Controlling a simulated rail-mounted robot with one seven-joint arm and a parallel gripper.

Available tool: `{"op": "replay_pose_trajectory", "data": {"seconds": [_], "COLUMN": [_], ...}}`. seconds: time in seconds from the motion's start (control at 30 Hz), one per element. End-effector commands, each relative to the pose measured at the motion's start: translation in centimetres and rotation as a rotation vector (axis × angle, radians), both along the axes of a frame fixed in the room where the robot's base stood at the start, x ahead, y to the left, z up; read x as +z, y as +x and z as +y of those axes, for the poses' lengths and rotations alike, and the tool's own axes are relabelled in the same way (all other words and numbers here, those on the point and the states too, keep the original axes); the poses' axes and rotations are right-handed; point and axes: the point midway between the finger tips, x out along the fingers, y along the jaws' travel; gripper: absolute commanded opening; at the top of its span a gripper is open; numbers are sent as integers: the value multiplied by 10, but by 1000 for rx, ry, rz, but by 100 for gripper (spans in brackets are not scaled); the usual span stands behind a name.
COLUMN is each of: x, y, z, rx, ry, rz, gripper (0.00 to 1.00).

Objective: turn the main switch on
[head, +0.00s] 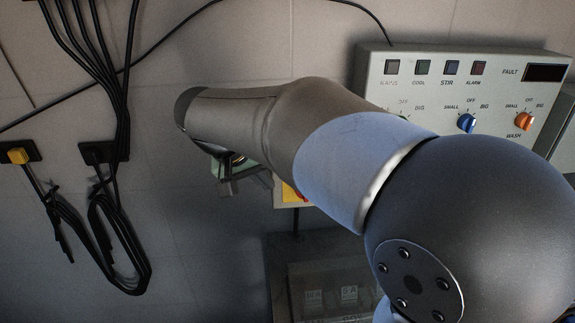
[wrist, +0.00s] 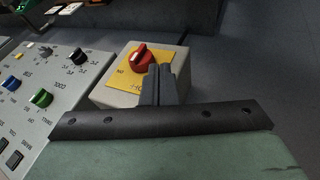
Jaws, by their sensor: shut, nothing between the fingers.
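The main switch is a red rotary knob (wrist: 143,56) on a yellow plate on a grey box (wrist: 112,96). Its raised grip stands slanted across the plate, and the lettering around it is only partly readable. In the head view the gripper (head: 227,186) is partly hidden below the wrist, left of the yellow plate.
A grey control panel (head: 440,75) with dark indicator lamps, a dark display (head: 545,72), a blue knob (head: 466,123) and an orange knob (head: 524,121) is on the wall. Black cables (head: 115,220) hang at left. A transparent-covered box (head: 335,285) is below.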

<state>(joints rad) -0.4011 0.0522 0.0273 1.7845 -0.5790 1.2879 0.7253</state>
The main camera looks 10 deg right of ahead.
Motion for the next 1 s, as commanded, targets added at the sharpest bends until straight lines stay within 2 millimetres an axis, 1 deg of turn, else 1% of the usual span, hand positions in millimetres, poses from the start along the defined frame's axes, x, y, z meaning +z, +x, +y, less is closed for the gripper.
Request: {"op": "replay_pose_trajectory", "data": {"seconds": [0.03, 0.1, 0.17, 0.27, 0.37, 0.73, 0.83, 1.0], "x": [10, 20, 23, 18, 6, -56, -53, -54], "y": [12, 22, 26, 29, 34, 59, 57, 56], "z": [12, 19, 21, 17, 9, -30, -48, -64], "rx": [-12, -32, -41, -46, -48, -46, -48, -46], "ry": [-20, -36, -43, -46, -45, -45, -44, -43], "rz": [-40, -79, -97, -102, -100, -97, -101, -102], "gripper": [0, 0, 0, 0, 0, 0, 0, 0]}}
